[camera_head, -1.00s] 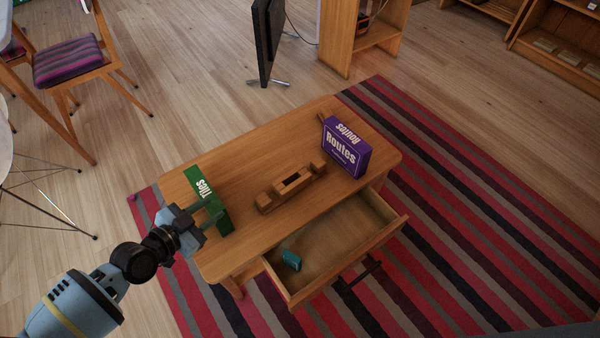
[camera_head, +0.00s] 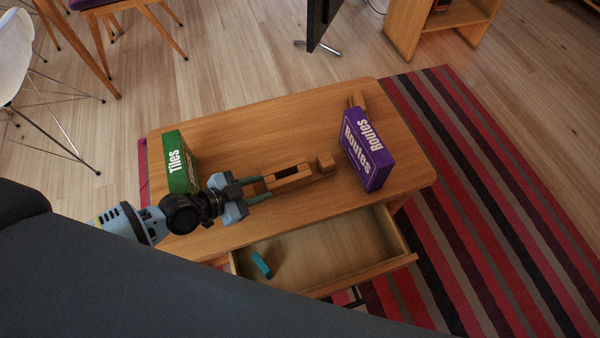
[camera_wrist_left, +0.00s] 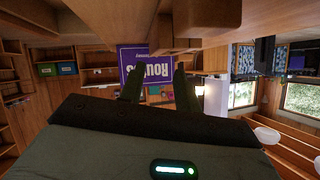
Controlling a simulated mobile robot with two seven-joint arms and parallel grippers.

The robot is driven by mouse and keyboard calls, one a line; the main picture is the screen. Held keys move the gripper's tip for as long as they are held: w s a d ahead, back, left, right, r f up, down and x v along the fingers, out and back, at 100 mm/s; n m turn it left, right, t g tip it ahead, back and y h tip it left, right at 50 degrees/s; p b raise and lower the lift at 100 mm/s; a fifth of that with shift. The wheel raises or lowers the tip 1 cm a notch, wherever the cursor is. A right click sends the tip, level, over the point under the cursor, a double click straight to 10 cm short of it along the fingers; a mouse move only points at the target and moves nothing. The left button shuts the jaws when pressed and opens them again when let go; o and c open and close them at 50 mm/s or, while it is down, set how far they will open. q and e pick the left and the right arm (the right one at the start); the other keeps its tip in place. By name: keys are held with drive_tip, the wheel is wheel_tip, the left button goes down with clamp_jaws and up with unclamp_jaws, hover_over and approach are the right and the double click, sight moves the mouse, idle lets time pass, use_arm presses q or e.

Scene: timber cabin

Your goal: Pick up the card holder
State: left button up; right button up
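The wooden card holder (camera_head: 290,176), a long low block with a dark slot and a raised end, lies on the table between two game boxes. It also shows at the top of the left wrist view (camera_wrist_left: 178,32). My left gripper (camera_head: 266,188) is at the holder's left end, fingers apart and pointing along it. In the left wrist view the two fingers (camera_wrist_left: 158,84) are spread with nothing clearly held between them. Whether a finger touches the holder cannot be told. My right gripper is not in view.
The green Tiles box (camera_head: 176,163) stands left of the holder, close to my left arm. The table's drawer (camera_head: 335,246) is open with a small teal object (camera_head: 261,265) inside. The table top (camera_head: 265,115) behind is clear.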

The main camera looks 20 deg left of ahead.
sight(285, 182)
use_arm(q)
drive_tip(key=shift+b+x, duration=0.5)
drive_tip(key=shift+x, duration=3.5)
drive_tip(key=shift+s+d, duration=0.2)
drive_tip(key=shift+c, duration=0.4)
clamp_jaws()
